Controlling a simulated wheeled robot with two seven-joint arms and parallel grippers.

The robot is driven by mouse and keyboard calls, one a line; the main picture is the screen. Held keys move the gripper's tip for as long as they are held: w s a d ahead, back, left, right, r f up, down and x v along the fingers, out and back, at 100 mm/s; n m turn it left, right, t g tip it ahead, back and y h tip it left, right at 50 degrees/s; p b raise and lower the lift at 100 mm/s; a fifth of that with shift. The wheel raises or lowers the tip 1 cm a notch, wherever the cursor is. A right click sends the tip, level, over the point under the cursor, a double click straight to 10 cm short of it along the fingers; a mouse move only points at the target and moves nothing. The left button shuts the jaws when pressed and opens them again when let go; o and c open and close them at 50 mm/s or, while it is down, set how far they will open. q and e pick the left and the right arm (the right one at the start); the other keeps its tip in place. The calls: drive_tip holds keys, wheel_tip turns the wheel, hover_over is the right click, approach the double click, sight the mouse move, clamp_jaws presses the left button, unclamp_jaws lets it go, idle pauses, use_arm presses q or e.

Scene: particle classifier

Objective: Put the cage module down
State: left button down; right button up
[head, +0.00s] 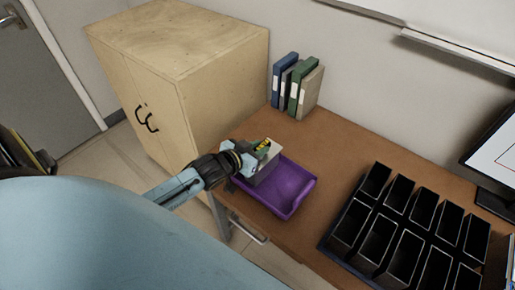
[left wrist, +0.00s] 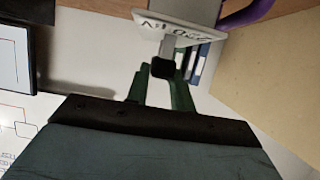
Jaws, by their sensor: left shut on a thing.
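My left gripper (head: 263,147) is above the left back part of a purple tray (head: 290,201) on the brown desk. In the left wrist view the module's pale plate (left wrist: 178,28) with dark lettering is near the top, with a grey stem and black knob (left wrist: 162,68) between my green fingers. A bit of the purple tray (left wrist: 245,14) shows beside it. I cannot tell whether the module touches the tray. My right gripper is not in view.
A black rack of open bins (head: 400,245) stands right of the tray. Several binders (head: 296,88) stand at the back against the wall. A wooden cabinet (head: 200,75) is left of the desk. A monitor (head: 492,160) is at the right. Desk between binders and rack is clear.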

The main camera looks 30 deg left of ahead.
use_arm(q)
drive_tip(key=shift+r, duration=0.1)
drive_tip(key=shift+f, duration=0.25)
drive_tip(key=c, duration=1.2)
unclamp_jaws()
drive_tip(key=shift+f, duration=0.1)
